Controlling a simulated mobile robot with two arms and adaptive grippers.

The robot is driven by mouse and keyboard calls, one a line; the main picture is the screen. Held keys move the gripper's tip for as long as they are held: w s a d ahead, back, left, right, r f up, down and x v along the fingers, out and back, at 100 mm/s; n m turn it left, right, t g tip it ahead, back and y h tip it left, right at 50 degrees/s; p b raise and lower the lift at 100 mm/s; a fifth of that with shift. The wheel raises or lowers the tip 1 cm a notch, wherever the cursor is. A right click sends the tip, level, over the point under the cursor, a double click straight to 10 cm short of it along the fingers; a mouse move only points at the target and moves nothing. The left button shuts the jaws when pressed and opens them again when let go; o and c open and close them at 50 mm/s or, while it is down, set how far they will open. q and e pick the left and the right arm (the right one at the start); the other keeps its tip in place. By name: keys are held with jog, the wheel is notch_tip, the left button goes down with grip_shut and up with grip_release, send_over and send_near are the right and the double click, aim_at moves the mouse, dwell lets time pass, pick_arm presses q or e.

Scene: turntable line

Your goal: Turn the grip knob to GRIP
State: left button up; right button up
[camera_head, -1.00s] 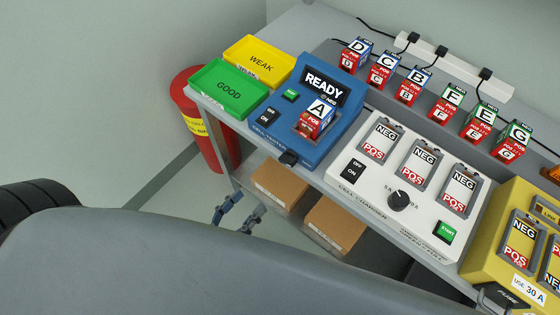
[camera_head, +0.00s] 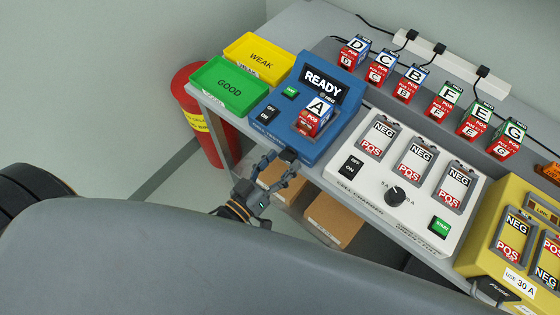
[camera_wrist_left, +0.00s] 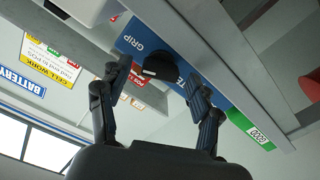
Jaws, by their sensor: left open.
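The blue cell tester (camera_head: 300,150) stands on the bench, its screen reading READY, with cell A (camera_head: 315,117) seated in it. The black grip knob (camera_head: 290,154) sits on its front edge. In the left wrist view the knob (camera_wrist_left: 158,67) is on a blue strip, the word GRIP to its left; a second word on the right is mostly hidden by a finger. I cannot tell where the knob points. My left gripper (camera_head: 283,166) is open just in front of the knob; its fingers (camera_wrist_left: 156,78) lie on either side of it in the wrist view, contact unclear. My right gripper is not in view.
The green GOOD tray (camera_head: 207,97) and yellow WEAK tray (camera_head: 240,62) sit left of the tester. The white cell charger (camera_head: 345,183) adjoins on the right. Cardboard boxes (camera_head: 333,218) lie on the shelf below. A red bin (camera_head: 190,90) stands at the left.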

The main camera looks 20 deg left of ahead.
pick_arm(q)
jog(key=c, duration=1.1)
jog(key=shift+r+m+p, duration=0.25)
jog(key=shift+m+p, duration=0.55)
jog(key=shift+m, duration=0.1)
jog(key=shift+c, duration=0.2)
jog(key=shift+f+m+p, duration=0.1)
jog(key=shift+m+p, duration=0.4)
jog(key=shift+m, duration=0.6)
jog(key=shift+f+m, duration=0.1)
jog(key=shift+m, duration=0.4)
jog(key=o, duration=1.1)
jog(key=shift+o, duration=0.2)
jog(key=v, duration=1.2)
